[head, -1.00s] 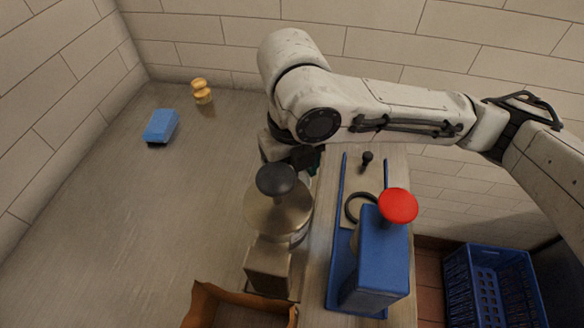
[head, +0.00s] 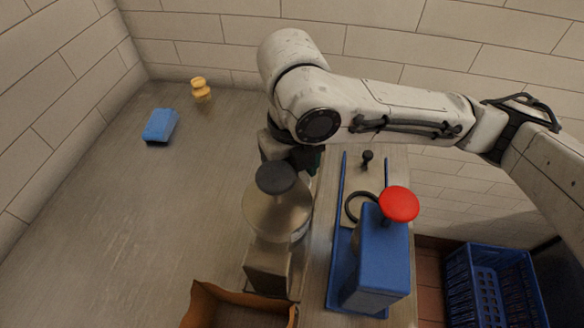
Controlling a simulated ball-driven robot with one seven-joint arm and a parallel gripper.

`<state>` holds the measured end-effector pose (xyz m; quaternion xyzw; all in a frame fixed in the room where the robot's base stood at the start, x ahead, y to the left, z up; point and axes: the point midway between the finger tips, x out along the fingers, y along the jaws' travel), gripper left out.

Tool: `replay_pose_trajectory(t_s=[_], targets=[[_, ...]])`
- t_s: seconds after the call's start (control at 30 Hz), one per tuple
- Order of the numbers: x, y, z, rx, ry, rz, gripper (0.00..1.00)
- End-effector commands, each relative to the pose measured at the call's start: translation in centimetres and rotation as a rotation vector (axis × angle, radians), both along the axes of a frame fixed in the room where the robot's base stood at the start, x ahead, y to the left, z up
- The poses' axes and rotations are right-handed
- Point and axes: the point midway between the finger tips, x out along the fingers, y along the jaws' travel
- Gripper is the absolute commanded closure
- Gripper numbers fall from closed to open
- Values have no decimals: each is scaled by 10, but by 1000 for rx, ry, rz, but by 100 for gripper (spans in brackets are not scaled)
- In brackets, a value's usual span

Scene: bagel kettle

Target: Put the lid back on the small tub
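My gripper (head: 303,158) points down behind a round steel vessel with a large black knob (head: 276,179). My own wrist and the knob hide most of it, so its fingers and anything between them cannot be made out. A small dark green patch (head: 319,160) shows beside it. A flat beige piece with a small black knob (head: 367,157) lies at the far end of a blue tray (head: 341,262), right of my gripper; it may be the lid. I cannot pick out the small tub with certainty.
A brown open box (head: 203,305) is in front. A blue block (head: 160,125) and yellow stacked rounds (head: 201,90) lie on the clear left counter. A blue crate (head: 495,285) stands low at right.

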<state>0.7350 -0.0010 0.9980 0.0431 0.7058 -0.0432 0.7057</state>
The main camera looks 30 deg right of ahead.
Motion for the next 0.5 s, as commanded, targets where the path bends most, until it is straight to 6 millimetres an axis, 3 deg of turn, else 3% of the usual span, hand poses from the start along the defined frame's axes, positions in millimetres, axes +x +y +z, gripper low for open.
replay_pose_trajectory(t_s=[0.23, 0.27, 0.5], targets=[[0, 0, 0, 0, 0, 0, 57], [0, 0, 0, 0, 0, 0, 26], [0, 0, 0, 0, 0, 0, 4]])
